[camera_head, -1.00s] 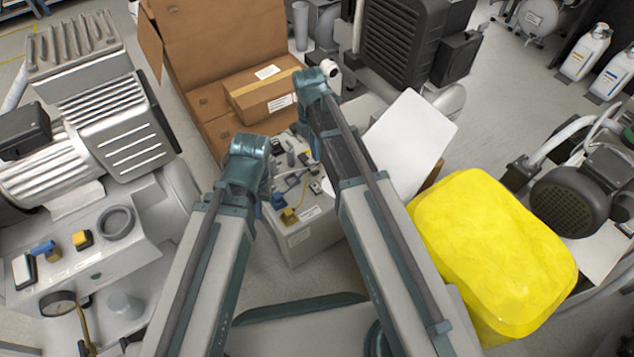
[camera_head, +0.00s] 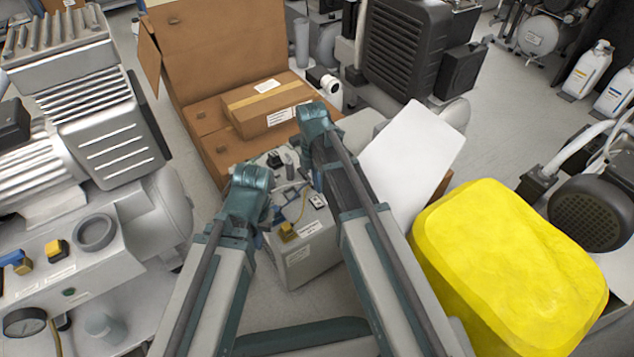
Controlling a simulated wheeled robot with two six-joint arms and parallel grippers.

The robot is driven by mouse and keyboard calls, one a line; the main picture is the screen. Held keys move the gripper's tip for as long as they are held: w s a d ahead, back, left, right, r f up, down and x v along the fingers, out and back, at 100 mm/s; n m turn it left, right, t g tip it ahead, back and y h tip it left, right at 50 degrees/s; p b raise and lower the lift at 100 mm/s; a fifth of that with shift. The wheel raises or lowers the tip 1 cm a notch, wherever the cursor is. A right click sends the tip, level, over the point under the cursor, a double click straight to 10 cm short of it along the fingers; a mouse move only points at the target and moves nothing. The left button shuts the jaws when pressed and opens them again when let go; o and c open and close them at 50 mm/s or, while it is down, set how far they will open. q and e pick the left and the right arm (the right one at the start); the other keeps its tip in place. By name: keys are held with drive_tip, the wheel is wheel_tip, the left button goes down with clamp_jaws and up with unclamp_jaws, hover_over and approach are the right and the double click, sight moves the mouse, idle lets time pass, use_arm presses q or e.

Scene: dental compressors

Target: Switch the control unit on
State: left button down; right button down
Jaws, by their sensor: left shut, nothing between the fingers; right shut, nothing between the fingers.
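The control unit appears to be a light grey box (camera_head: 308,262) low in the middle, between my two arms. Its top carries a yellow part (camera_head: 288,232), a small black-and-white switch-like part (camera_head: 317,201), a yellow cable and several small fittings. My arms cover its left and right sides. My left arm reaches to its left side and my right arm passes over its right side. Both grippers are hidden behind my arm links. I cannot tell the switch's position.
An open cardboard box (camera_head: 215,50) holding a smaller carton (camera_head: 268,105) stands behind. A large grey compressor (camera_head: 95,110) is at left. A black-finned machine (camera_head: 405,45) stands behind.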

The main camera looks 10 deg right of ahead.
drive_tip(key=f+b, duration=0.1)
drive_tip(key=f, duration=0.1)
drive_tip(key=f+b, duration=0.1)
drive_tip(key=b, duration=0.1)
drive_tip(key=f+b, duration=0.1)
drive_tip(key=f, duration=0.1)
drive_tip(key=shift+s+d+f, duration=0.1)
drive_tip(key=shift+s+f, duration=0.2)
